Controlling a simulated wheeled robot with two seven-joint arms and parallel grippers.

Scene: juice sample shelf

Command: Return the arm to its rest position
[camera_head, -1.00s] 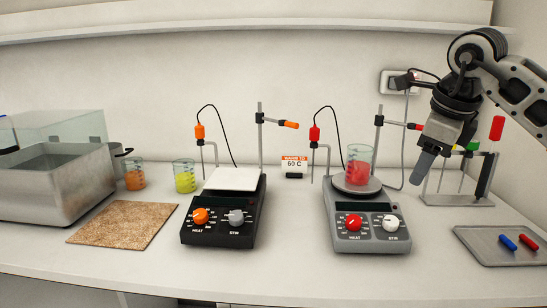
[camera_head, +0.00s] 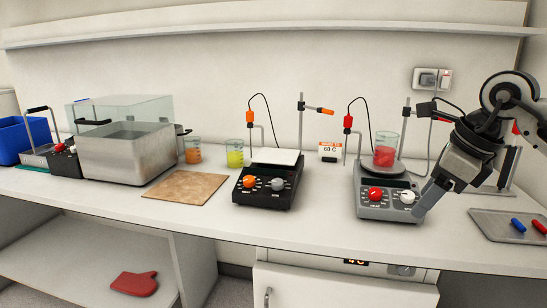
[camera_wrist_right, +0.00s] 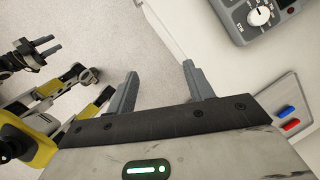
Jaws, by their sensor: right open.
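My right gripper (camera_head: 426,202) is at the right in the head view, pointing down and left in front of the grey hotplate's right front corner. In the right wrist view its two fingers (camera_wrist_right: 161,70) are wide apart with nothing between them. My left gripper (camera_wrist_right: 42,50) shows small at the upper left of the right wrist view, its two fingers apart and empty; it is outside the head view. The grey hotplate (camera_head: 376,211) carries a beaker of red liquid (camera_head: 385,155).
A tray (camera_head: 490,226) with a blue and a red stir bar lies at the right. A black hotplate (camera_head: 262,200), a brown mat (camera_head: 186,188), orange (camera_head: 192,155) and yellow (camera_head: 235,158) beakers and a metal bath (camera_head: 125,160) stand further left. A red mitt (camera_head: 134,284) lies on the lower shelf.

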